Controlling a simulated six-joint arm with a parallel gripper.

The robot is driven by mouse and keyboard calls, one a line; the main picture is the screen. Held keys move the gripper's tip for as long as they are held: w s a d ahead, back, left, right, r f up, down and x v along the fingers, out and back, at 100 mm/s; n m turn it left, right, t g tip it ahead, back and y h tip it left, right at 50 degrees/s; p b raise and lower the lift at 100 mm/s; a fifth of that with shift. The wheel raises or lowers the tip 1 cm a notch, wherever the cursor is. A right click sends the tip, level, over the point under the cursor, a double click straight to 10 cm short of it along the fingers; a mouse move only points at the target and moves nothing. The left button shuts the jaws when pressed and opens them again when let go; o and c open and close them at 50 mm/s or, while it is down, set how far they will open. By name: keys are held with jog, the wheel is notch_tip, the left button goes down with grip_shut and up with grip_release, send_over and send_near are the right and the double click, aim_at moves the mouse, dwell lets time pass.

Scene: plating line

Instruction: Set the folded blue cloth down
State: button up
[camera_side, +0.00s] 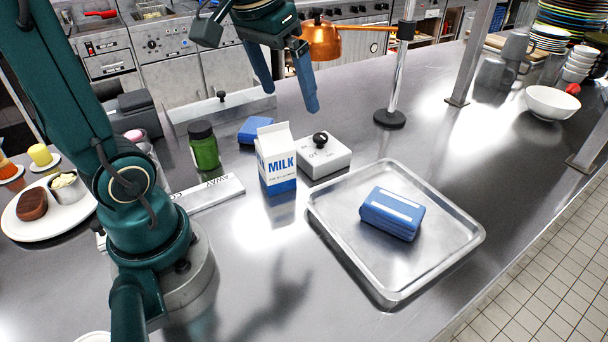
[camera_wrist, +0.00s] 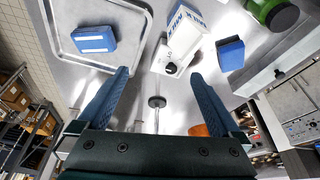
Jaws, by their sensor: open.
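A folded blue cloth (camera_side: 392,213) with white stripes lies flat on the metal tray (camera_side: 327,222). In the wrist view the cloth (camera_wrist: 94,40) and the tray (camera_wrist: 62,45) are at the upper left. My gripper (camera_side: 291,103) is open and empty, up in the air above the back of the counter, behind the milk carton and well away from the cloth. In the wrist view my gripper's (camera_wrist: 160,74) two blue fingers are spread wide with nothing between them.
A milk carton (camera_side: 276,160), a white box with a black knob (camera_side: 324,157), a green jar (camera_side: 204,147) and a smaller blue block (camera_side: 255,130) stand left of and behind the tray. A lamp post (camera_side: 399,75) rises behind. The counter right of the tray is clear.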

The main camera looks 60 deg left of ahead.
jog(key=s+d+f+m+t+h, duration=0.1)
jog(key=s+d+f+m+t, duration=0.1)
jog(key=s+d+f, duration=0.3)
jog(key=s+d+m, duration=0.1)
jog(key=s+d, duration=0.1)
jog(key=s, duration=0.1)
jog(key=shift+s, duration=0.25)
